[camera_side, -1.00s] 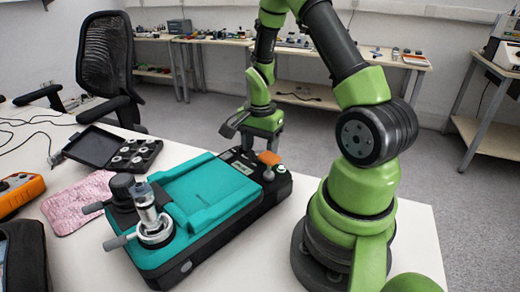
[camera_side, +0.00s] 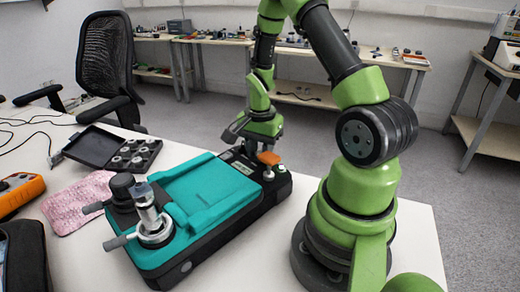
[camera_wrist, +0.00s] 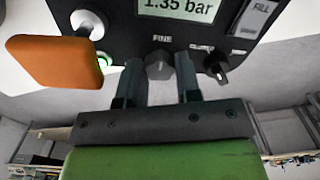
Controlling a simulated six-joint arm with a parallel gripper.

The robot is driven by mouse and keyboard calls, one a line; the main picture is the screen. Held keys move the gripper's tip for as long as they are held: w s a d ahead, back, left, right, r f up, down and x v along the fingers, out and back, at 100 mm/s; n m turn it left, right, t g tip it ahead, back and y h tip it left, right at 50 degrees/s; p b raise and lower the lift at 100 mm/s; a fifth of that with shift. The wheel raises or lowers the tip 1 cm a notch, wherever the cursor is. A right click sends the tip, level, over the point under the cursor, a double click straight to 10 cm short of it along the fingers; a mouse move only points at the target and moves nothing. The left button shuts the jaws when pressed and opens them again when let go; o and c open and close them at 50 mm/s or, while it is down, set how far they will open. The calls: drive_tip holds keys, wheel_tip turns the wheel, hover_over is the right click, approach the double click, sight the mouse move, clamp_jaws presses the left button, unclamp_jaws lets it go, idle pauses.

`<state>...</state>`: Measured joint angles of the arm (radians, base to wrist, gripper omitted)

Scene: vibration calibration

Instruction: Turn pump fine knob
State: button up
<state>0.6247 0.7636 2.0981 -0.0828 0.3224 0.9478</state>
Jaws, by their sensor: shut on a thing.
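The teal and black pump (camera_side: 213,238) lies on the white table. Its black control panel, at the far right end, shows in the wrist view (camera_wrist: 130,30). The display (camera_wrist: 178,8) reads 1.35 bar. The fine knob (camera_wrist: 159,66) is a dark grey knob under the label FINE. My gripper (camera_wrist: 160,72) has one finger on each side of this knob and is shut on it. In the side view, my gripper (camera_side: 254,150) is low over the panel, and the knob is hidden there.
Beside the fine knob are another black knob (camera_wrist: 217,66), a FILL switch (camera_wrist: 260,15) and an orange lever (camera_wrist: 55,62) close to my left finger. A steel fitting (camera_side: 150,218) stands on the pump's near end. A black case (camera_side: 110,150) and pink cloth (camera_side: 78,200) lie to the left.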

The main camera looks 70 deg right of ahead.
drive_tip(key=n, duration=0.4)
drive_tip(key=shift+n, duration=0.3)
drive_tip(key=n, duration=0.3)
drive_tip(key=shift+n, duration=0.3)
drive_tip(key=n, duration=0.3)
drive_tip(key=shift+n, duration=2.1)
drive_tip(key=o, duration=0.9)
drive_tip(key=shift+r, duration=0.15)
